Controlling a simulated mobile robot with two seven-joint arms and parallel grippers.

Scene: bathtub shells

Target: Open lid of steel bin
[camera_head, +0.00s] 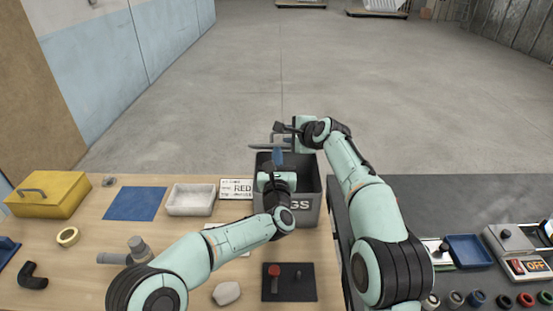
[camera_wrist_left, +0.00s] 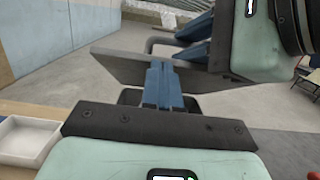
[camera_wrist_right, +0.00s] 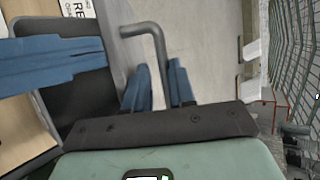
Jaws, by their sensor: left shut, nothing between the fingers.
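The dark grey steel bin (camera_head: 314,205) stands at the right edge of the wooden table. Its lid (camera_head: 268,147) is raised, seen nearly edge-on. The lid also shows in the left wrist view (camera_wrist_left: 120,68). My left gripper (camera_head: 277,155) is shut and empty, its blue fingertips (camera_wrist_left: 160,72) at the lid plate; contact is unclear. My right gripper (camera_head: 283,128) is at the lid's bar handle (camera_wrist_right: 155,48) on the far side. Its fingers (camera_wrist_right: 158,78) stand apart with the handle between them; whether they squeeze it is unclear. The bin's interior is partly hidden by my left arm.
A white tray (camera_head: 190,200), a "RED" card (camera_head: 236,189), a blue mat (camera_head: 135,204) and a yellow box (camera_head: 50,196) lie left of the bin. A dark board (camera_head: 288,287) is in front. Open floor lies beyond the table.

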